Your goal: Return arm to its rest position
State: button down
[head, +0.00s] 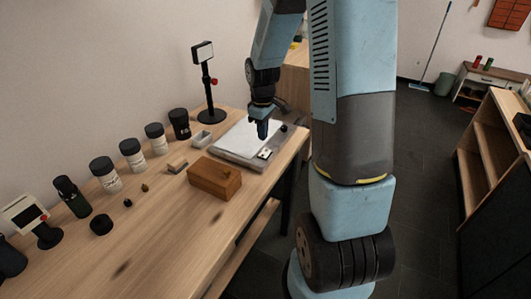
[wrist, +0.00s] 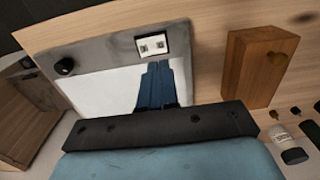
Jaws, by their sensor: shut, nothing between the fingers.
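My gripper (head: 262,135) is shut and empty. It points down over the grey board with a white surface (head: 229,148) at the far end of the wooden table. In the wrist view my blue fingers (wrist: 158,68) lie together in front of the board's white surface (wrist: 105,92). A small white plate with two dark dots (wrist: 152,45) sits on the board's grey edge, just beyond the fingertips. It also shows in the head view (head: 264,153). I cannot tell whether the fingertips touch the board.
A brown wooden box (head: 214,179) stands beside the board. A black stand with a screen (head: 206,85) rises behind it. The table's front middle (head: 150,235) is clear. A wooden shelf (head: 490,140) stands at right, across dark floor.

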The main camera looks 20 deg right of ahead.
jog(key=shift+r, duration=0.1)
dwell(0.3)
jog(key=s+a+r+m+t, duration=0.2)
jog(key=s+r+m, duration=0.1)
jog(key=s+r, duration=0.8)
jog(key=s+a+r+m+t, duration=0.3)
jog(key=s+r+m, duration=0.1)
jog(key=s+r, duration=0.8)
notch_tip(320, 180, up, 2)
jog(key=shift+r+m+t, duration=0.1)
jog(key=shift+m+t, duration=0.2)
jog(key=shift+a, duration=0.1)
